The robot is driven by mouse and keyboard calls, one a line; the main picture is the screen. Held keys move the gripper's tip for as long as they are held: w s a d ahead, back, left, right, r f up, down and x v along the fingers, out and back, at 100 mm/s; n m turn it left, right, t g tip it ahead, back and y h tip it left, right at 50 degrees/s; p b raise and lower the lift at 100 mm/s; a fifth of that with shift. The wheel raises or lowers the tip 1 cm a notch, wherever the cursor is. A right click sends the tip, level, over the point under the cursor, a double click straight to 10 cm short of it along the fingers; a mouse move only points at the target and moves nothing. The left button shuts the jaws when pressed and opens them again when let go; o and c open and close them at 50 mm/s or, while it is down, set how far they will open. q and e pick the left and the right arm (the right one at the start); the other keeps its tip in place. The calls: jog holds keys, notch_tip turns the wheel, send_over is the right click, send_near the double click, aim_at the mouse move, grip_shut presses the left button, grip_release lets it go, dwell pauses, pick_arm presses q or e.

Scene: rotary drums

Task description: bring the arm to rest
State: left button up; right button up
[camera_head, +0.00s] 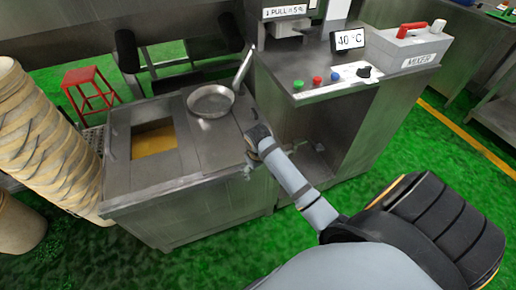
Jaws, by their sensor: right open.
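My right arm reaches in from the lower right. My right gripper (252,158) is at its far end, beside the right front corner of the metal counter (190,186). It is open, and I see nothing held in it; its fingers are small and partly hidden by the wrist. My left gripper is not in view.
A metal pan (211,101) sits on the counter near a square opening with yellow contents (154,141). A control cabinet (322,92) with buttons stands to the right, bearing a mixer box (404,48). Stacked buckets (40,135) stand left, a red stool (90,88) behind.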

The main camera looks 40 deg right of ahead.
dwell(0.3)
jog(key=s+f+p, duration=0.3)
jog(key=s+f, duration=0.3)
jog(key=f, duration=0.5)
jog(key=s+f+p, duration=0.2)
jog(key=s+f, duration=0.5)
jog(key=f, duration=0.4)
jog(key=s+a+f+p, duration=0.1)
jog(key=s+f, duration=0.3)
jog(key=s, duration=0.7)
jog(key=s+f+p, duration=0.2)
jog(key=s+f, duration=0.3)
jog(key=s, duration=0.7)
jog(key=shift+s+a+g, duration=0.2)
jog(key=shift+a+g, duration=0.1)
jog(key=shift+a, duration=0.05)
jog(key=shift+c, duration=0.4)
